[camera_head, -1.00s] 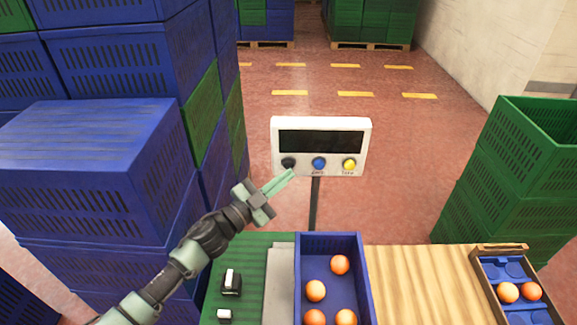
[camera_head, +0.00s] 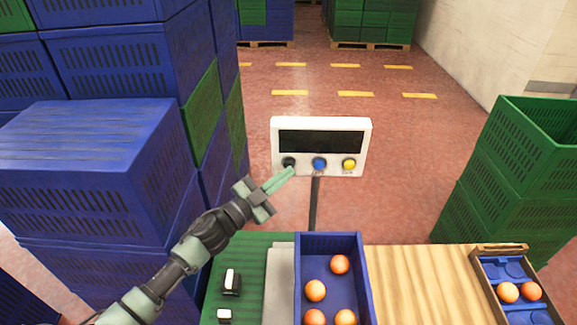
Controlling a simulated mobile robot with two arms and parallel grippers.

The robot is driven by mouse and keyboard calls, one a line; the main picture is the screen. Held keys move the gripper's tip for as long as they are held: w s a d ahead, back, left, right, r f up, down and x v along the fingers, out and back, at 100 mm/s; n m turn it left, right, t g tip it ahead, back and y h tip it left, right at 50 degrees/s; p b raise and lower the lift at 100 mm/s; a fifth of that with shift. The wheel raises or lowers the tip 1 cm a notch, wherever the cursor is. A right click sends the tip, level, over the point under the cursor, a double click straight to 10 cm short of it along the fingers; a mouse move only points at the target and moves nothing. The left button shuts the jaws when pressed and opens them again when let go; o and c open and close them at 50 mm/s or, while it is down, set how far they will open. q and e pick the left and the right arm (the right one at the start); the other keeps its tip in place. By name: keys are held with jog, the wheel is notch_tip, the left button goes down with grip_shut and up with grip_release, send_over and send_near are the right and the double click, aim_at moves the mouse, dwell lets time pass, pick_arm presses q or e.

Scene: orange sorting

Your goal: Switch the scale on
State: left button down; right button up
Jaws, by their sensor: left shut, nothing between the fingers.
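The scale's white display panel (camera_head: 321,123) stands on a dark post (camera_head: 314,205) behind the table. Its screen (camera_head: 321,141) is dark and blank. Below the screen are a black button (camera_head: 289,162), a blue button (camera_head: 319,164) and a yellow button (camera_head: 349,164). My left gripper (camera_head: 289,172) is shut and empty, its fingertips just below the black button in the picture. I cannot tell whether they touch it. The scale's grey plate (camera_head: 279,285) lies partly under a blue crate (camera_head: 328,238) holding several oranges. My right gripper is not in view.
A green surface (camera_head: 255,245) with small black and white items lies left of the plate. A wooden tabletop (camera_head: 420,280) is clear to the right, with a tray (camera_head: 500,250) of oranges. Blue crates (camera_head: 90,140) are stacked left, green crates (camera_head: 530,160) right.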

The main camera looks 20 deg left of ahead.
pick_arm(q)
jog(key=shift+w+a, duration=0.15)
jog(key=shift+w, duration=0.4)
dwell(0.9)
jog(key=shift+s, duration=0.15)
jog(key=shift+s+d+p, duration=0.3)
jog(key=shift+s+p, duration=0.05)
jog(key=shift+s, duration=0.45)
jog(key=s+p, duration=0.1)
jog(key=s, duration=0.1)
jog(key=s+d, duration=0.1)
jog(key=s, duration=0.1)
jog(key=shift+s+d+p, duration=0.2)
jog(key=shift+s+p, duration=0.15)
jog(key=shift+s, duration=0.05)
dwell(0.5)
